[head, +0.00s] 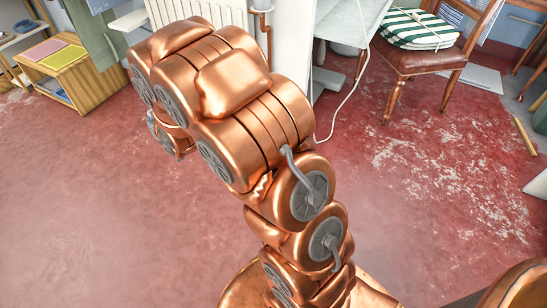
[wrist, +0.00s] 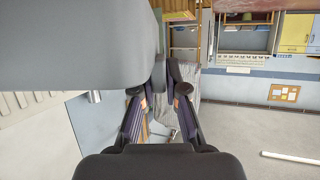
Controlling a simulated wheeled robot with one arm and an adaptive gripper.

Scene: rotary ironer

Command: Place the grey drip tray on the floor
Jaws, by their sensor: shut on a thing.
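My gripper (wrist: 167,76) shows in the wrist view, with its two dark fingers nearly together at the tips. It is shut on the grey drip tray (wrist: 75,42), a large smooth grey shape that fills the upper left of the wrist view. The tray's right edge meets the fingertips, and its far parts run out of the picture. In the head view my own copper arm hides the gripper, and I cannot see the tray there. The red floor (head: 110,215) is bare at the left and front of the head view.
A wooden shelf unit (head: 85,75) stands at the back left, near a white radiator (head: 195,12). A chair (head: 425,58) with a green-striped folded cloth (head: 418,28) stands at the back right. A white cable (head: 345,103) trails to the floor.

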